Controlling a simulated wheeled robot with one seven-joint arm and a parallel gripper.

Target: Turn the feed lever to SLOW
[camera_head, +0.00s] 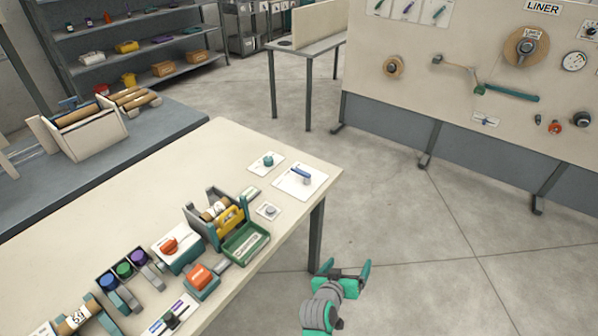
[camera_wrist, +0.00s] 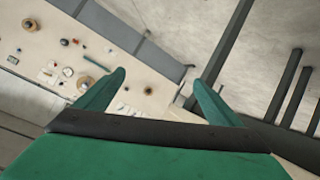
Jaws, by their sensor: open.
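No label reading feed or SLOW is legible, so I cannot tell which control is the feed lever. One candidate is a blue lever (camera_head: 300,173) on a white plate at the far right corner of the beige table (camera_head: 120,190). Another is a dark lever (camera_head: 170,320) on a white plate with coloured marks at the near edge. My gripper (camera_head: 347,267) is open and empty, above the floor to the right of the table and apart from both levers. In the wrist view, my gripper (camera_wrist: 158,77) shows spread green fingers with nothing between them.
The table also bears a teal knob (camera_head: 267,160), a small grey knob (camera_head: 269,210), a green tray (camera_head: 245,243), an orange-red knob (camera_head: 170,246) and an orange block (camera_head: 199,276). A wall panel (camera_head: 400,100) stands at the back right. Floor between is clear.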

